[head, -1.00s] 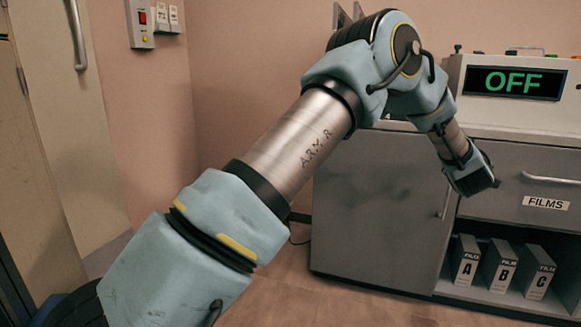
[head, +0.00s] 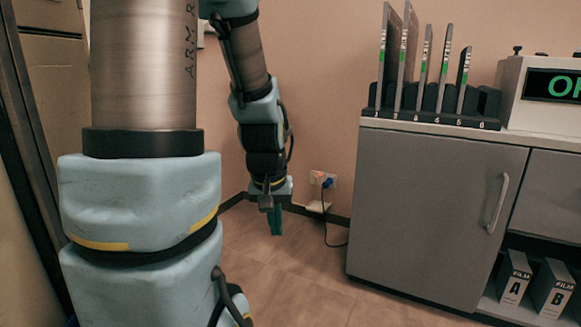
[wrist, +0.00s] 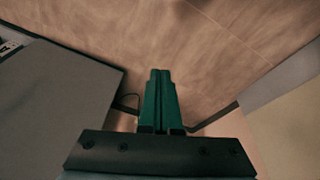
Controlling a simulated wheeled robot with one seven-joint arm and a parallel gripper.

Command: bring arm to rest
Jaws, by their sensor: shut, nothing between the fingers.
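My gripper (head: 275,220) hangs fingers-down at the end of my arm in the head view, over the floor and to the left of the grey cabinet. Its green fingers are shut together with nothing between them. In the wrist view my gripper (wrist: 160,75) shows its two green fingers side by side against the floor. My arm rises at the left of the head view and bends over at the top, partly out of the picture.
The grey cabinet (head: 435,205) stands right, with a rack (head: 430,119) of upright plates and an OFF display box (head: 555,90) on top. Film boxes (head: 515,277) sit on its lower shelf. A wall socket (head: 322,180) has a cord. The floor (head: 300,275) between is clear.

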